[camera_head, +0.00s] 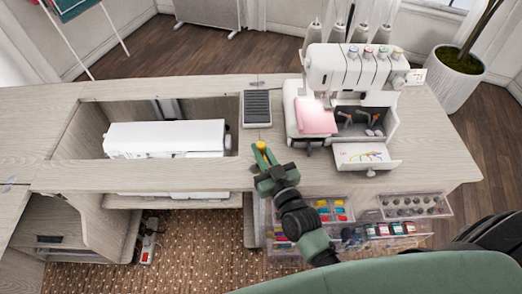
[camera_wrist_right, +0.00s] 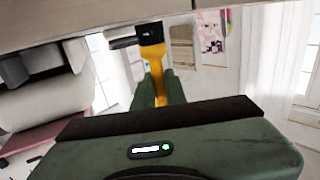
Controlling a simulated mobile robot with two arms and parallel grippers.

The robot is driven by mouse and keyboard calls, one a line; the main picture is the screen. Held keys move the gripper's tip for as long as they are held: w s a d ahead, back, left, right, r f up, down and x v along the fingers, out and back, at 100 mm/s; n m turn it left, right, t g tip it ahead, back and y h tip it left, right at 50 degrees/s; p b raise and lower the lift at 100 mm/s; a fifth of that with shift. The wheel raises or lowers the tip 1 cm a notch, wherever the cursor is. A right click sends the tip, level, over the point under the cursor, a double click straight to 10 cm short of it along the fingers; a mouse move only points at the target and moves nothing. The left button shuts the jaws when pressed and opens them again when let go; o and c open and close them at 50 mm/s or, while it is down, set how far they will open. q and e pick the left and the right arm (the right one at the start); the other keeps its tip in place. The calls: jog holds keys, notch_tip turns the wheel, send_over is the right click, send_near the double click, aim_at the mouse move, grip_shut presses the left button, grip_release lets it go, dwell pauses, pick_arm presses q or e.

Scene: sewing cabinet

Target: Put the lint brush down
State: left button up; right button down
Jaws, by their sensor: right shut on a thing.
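My right gripper (camera_head: 264,166) is over the front part of the cabinet top (camera_head: 215,88), right of the recessed opening. It is shut on the lint brush (camera_head: 260,148), whose yellow part sticks out beyond the fingers. In the right wrist view, the lint brush (camera_wrist_right: 155,65) shows a yellow handle and a black head, close to a pale wooden surface. I cannot tell whether it touches the cabinet top. My left gripper is not in view.
A grey foot pedal (camera_head: 257,108) lies just beyond the gripper. A white serger (camera_head: 350,75) with an open drawer stands to the right. A white sewing machine (camera_head: 165,139) sits in the opening. Clear trays (camera_head: 413,206) stick out below the front edge.

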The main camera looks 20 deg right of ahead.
jog(key=shift+f, duration=0.2)
jog(key=c, duration=1.5)
grip_release()
jog(key=shift+o, duration=0.2)
jog(key=shift+r, duration=0.1)
jog(key=shift+r, duration=0.1)
jog(key=s+d+b, duration=0.1)
jog(key=s, duration=1.1)
jog(key=shift+d, duration=0.15)
